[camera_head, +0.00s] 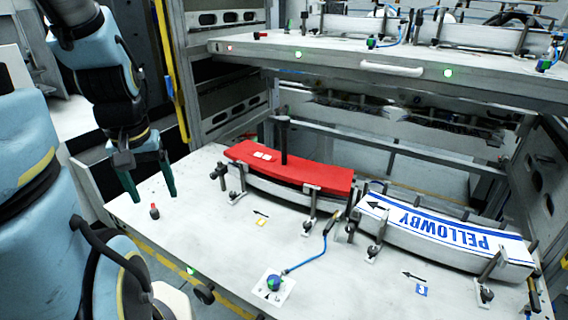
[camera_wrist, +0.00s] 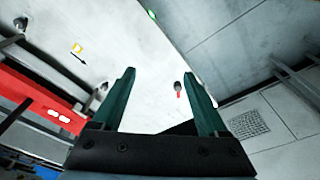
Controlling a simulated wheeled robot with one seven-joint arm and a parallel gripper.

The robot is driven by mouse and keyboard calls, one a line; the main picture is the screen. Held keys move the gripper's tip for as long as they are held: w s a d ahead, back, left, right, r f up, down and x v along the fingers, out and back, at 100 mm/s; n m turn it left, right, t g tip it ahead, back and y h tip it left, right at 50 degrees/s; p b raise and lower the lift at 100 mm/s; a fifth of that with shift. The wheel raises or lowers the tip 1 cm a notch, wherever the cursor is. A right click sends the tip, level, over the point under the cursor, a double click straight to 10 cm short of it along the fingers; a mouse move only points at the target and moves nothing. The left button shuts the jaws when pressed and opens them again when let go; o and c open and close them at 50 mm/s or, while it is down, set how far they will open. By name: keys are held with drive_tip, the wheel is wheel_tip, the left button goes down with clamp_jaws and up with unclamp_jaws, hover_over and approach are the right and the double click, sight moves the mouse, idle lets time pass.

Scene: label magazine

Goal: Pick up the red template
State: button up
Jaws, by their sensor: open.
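The red template (camera_head: 290,167) is a long, slightly curved red bar with a white label. It lies on a clamped fixture on the table, left of the white PELLOWBY stack. Part of it shows at the left edge of the wrist view (camera_wrist: 38,103). My gripper (camera_head: 153,192) is open and empty, fingers pointing down, over the table's left end, to the left of the template and apart from it. In the wrist view its two green fingers (camera_wrist: 163,85) are spread with nothing between them but table surface and a small red-tipped peg farther off.
The small red-tipped peg (camera_head: 154,211) stands near my gripper. A blue-cabled button (camera_head: 273,283) is at the table front. An upper shelf (camera_head: 390,72) overhangs the back.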

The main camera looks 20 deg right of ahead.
sight(284, 146)
drive_tip(key=shift+c, duration=0.3)
